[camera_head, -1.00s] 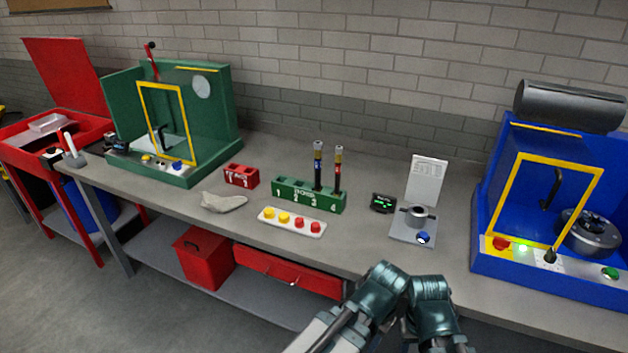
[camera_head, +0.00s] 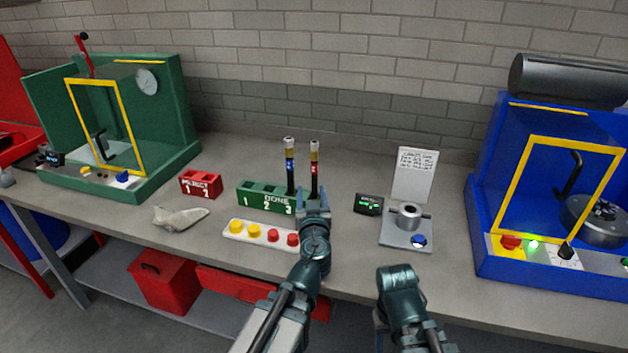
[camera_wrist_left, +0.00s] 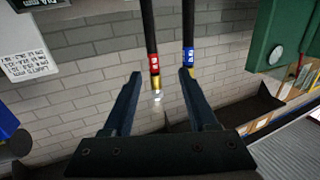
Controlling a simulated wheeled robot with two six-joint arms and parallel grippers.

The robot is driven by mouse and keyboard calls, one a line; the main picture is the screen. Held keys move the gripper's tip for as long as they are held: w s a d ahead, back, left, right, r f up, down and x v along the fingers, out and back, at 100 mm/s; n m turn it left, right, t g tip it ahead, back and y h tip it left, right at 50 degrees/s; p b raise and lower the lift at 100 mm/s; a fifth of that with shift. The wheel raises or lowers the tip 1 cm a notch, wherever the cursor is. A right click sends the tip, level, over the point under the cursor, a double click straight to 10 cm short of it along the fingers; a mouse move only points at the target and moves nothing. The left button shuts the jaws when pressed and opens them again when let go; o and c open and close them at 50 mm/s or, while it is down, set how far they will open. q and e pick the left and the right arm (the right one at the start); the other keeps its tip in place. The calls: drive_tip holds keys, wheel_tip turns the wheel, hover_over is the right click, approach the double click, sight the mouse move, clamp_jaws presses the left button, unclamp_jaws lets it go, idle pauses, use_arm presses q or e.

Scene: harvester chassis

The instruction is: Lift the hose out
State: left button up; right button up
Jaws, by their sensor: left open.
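Two black hoses stand upright in the green rack marked DONE (camera_head: 262,197). One hose has a blue band (camera_head: 290,169), the other a red band (camera_head: 314,169); both have brass and silver ends. My left gripper (camera_head: 313,192) is at the rack's right end, in front of the red-banded hose, and covers that hose's lower part. In the left wrist view the open jaws (camera_wrist_left: 160,75) point toward the hoses. The red-banded hose (camera_wrist_left: 153,62) shows between the fingers, and the blue-banded hose (camera_wrist_left: 188,53) lines up with the right finger. Contact cannot be told. My right gripper's fingers are not visible.
A plate of yellow and red buttons (camera_head: 262,233) lies before the rack. A red REJECT block (camera_head: 200,184) and a grey cloth-like piece (camera_head: 180,217) are left. A small display (camera_head: 369,204) and a metal fixture (camera_head: 406,238) are right. Green and blue machines flank the bench.

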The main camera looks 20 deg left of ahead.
sight(314, 163)
use_arm(q)
drive_tip(key=shift+w+d+r, duration=0.1)
drive_tip(key=shift+w+d, duration=0.05)
drive_tip(key=shift+w, duration=0.1)
drive_tip(key=x, duration=0.8)
drive_tip(key=shift+w+r, duration=0.1)
drive_tip(key=shift+w, duration=0.25)
drive_tip(key=shift+d+r+x, duration=0.1)
drive_tip(key=shift+d+x, duration=0.1)
drive_tip(key=shift+x, duration=1.1)
drive_tip(key=shift+d+r+x, duration=0.15)
drive_tip(key=shift+x, duration=1.1)
clamp_jaws()
